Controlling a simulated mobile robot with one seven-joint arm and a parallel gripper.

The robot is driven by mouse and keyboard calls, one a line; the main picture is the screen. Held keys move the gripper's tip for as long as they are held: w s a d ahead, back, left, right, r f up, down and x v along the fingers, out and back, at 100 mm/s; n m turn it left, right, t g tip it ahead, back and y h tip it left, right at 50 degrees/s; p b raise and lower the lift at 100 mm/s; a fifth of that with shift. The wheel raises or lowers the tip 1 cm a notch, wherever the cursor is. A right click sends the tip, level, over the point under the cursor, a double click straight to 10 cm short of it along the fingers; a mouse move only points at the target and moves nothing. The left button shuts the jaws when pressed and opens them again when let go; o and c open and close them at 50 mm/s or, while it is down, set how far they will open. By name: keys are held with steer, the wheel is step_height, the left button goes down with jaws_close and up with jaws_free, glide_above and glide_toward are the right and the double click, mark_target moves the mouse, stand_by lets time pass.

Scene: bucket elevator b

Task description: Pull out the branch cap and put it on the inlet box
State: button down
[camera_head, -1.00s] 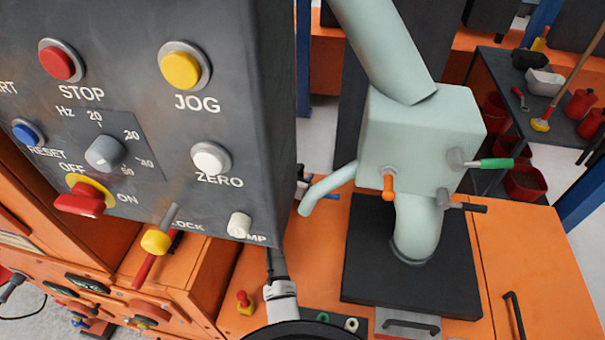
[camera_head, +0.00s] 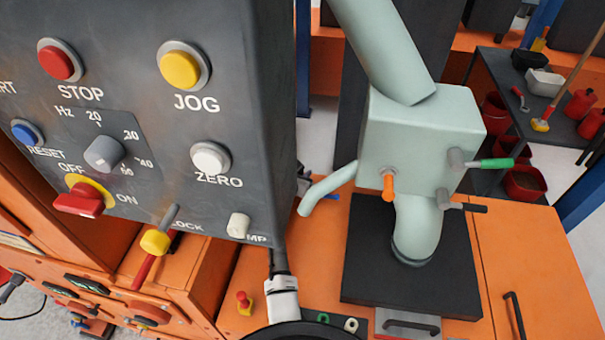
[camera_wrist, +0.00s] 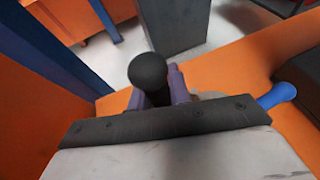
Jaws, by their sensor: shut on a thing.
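In the wrist view my gripper (camera_wrist: 160,92) is shut on a round black knob (camera_wrist: 148,70) between its two purple-grey fingers. What lies under the knob is hidden, so I cannot tell whether it is the branch cap. In the head view my gripper is not visible; a white part of my arm shows low in the middle. A pale green box (camera_head: 415,135), which may be the inlet box, stands on a black plate (camera_head: 365,265). A thin pale green branch pipe (camera_head: 328,188) slopes down left from it, its lower end beside the control panel.
The grey control panel (camera_head: 140,120) fills the left and blocks the view behind it. Orange (camera_head: 388,187), green (camera_head: 496,163) and black (camera_head: 468,208) handles stick out of the pale box. A blue handle (camera_wrist: 278,95) lies right of my gripper in the wrist view.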

steer(key=shift+r+p, duration=0.75)
steer(key=shift+p, duration=0.2)
stand_by(0.5)
steer(key=shift+r+p, duration=1.65)
steer(key=shift+p, duration=0.4)
step_height(320, 180, up, 4)
steer(key=p, duration=0.4)
steer(key=shift+p, duration=0.35)
